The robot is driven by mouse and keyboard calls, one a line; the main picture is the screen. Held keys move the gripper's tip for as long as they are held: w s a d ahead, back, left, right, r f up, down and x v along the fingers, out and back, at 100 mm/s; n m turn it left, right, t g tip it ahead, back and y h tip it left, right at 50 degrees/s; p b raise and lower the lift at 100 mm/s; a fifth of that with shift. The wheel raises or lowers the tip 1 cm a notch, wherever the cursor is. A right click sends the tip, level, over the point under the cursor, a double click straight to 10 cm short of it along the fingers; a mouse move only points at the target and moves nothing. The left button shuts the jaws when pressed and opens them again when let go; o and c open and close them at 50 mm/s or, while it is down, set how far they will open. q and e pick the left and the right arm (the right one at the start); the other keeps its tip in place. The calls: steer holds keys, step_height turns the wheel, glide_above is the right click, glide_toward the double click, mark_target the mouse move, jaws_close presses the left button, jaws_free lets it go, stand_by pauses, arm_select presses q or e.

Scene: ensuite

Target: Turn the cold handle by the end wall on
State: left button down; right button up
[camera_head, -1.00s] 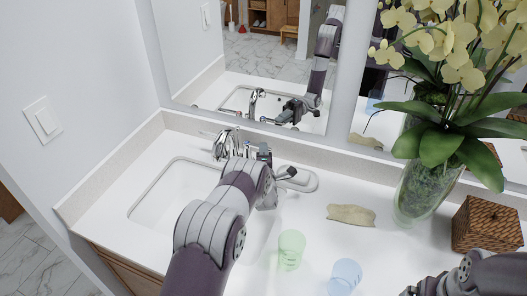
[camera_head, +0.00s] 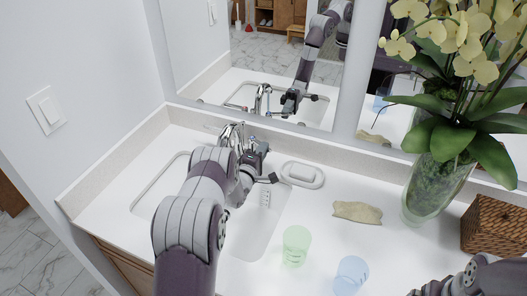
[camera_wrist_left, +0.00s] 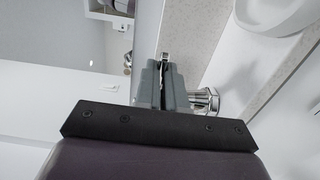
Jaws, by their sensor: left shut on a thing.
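The chrome faucet (camera_head: 231,136) stands behind the sink (camera_head: 262,215) nearest the end wall, and a lever sticks out on its left side. My left gripper (camera_head: 258,148) is at the right side of the faucet, where the right handle is mostly hidden by the gripper and arm. In the left wrist view its fingers (camera_wrist_left: 163,75) are shut on a small chrome piece, which appears to be the cold handle (camera_wrist_left: 164,57). A chrome fitting (camera_wrist_left: 205,100) shows just right of the fingers. My right gripper (camera_head: 424,289) is at the bottom right, cut off by the edge.
A white soap dish (camera_head: 302,174) lies just right of the left gripper. A green cup (camera_head: 296,246), a blue cup (camera_head: 349,275), a beige stone-like piece (camera_head: 357,212), a flower vase (camera_head: 430,190) and a wicker box (camera_head: 492,226) stand further right. The mirror (camera_head: 270,60) rises close behind the faucet.

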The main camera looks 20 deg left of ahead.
arm_select(q)
steer(key=c, duration=1.5)
jaws_free()
steer(key=shift+w+a+r, duration=0.1)
steer(key=shift+w+r, duration=0.05)
steer(key=shift+r, duration=0.2)
steer(key=shift+o, duration=1.4)
steer(key=shift+f, duration=0.25)
steer(key=s+b, duration=0.2)
steer(key=s, duration=1)
steer(key=shift+s+d, duration=0.2)
steer(key=shift+s, duration=0.1)
